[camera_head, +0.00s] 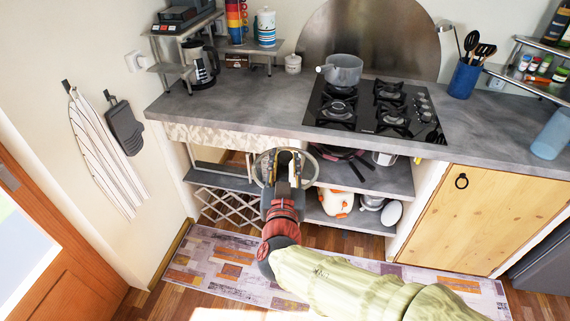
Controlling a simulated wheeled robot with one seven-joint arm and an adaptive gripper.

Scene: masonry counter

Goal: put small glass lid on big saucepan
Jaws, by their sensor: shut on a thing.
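A grey saucepan (344,72) stands uncovered on the rear left burner of the black gas hob (378,108). Its handle points left. My gripper (287,161) is in front of the counter, lower in the picture than the hob. It is shut on a round glass lid (308,170) with a thin rim. The lid shows on both sides of the fingers, and its middle is hidden behind them. The lid is apart from the saucepan.
The grey counter (255,110) is clear left of the hob. A coffee maker (203,68) and a small white jar (293,63) stand at the back left. A blue utensil holder (464,79) stands right of the hob. Open shelves (395,180) with cookware lie below the counter.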

